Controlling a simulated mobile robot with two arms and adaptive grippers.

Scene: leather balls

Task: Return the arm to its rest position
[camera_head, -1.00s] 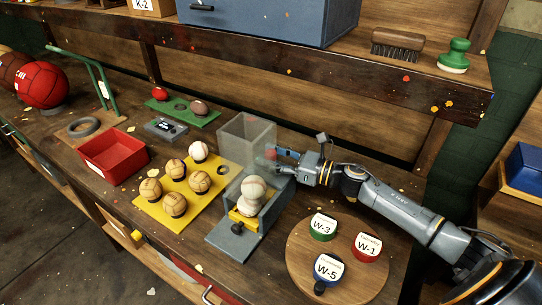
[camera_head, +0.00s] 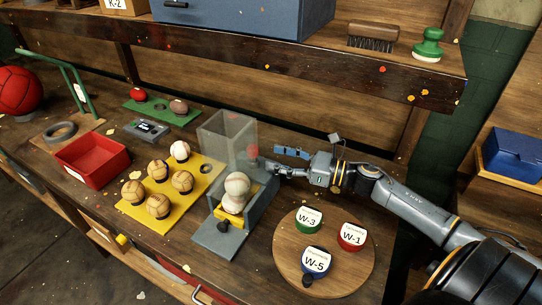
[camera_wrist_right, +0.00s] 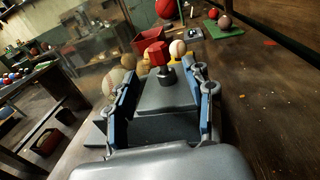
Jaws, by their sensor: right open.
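My right arm comes in from the right in the head view. Its gripper (camera_head: 279,162) is open and empty, just right of the grey fixture (camera_head: 262,199) with the clear box. In the wrist view the two blue-padded fingers (camera_wrist_right: 165,82) stand apart, and a red knob (camera_wrist_right: 158,54) on a dark stem shows beyond and between them. The red knob also shows in the head view (camera_head: 252,151), left of the fingertips and apart from them. A pale ball (camera_head: 237,184) sits on another in the fixture. My left gripper is not in view.
A yellow board (camera_head: 205,196) with several balls and a red tray (camera_head: 70,164) lie left. A round wooden board (camera_head: 290,258) with three labelled discs lies in front of the arm. A shelf edge (camera_head: 300,75) with a brush and green stamp runs behind.

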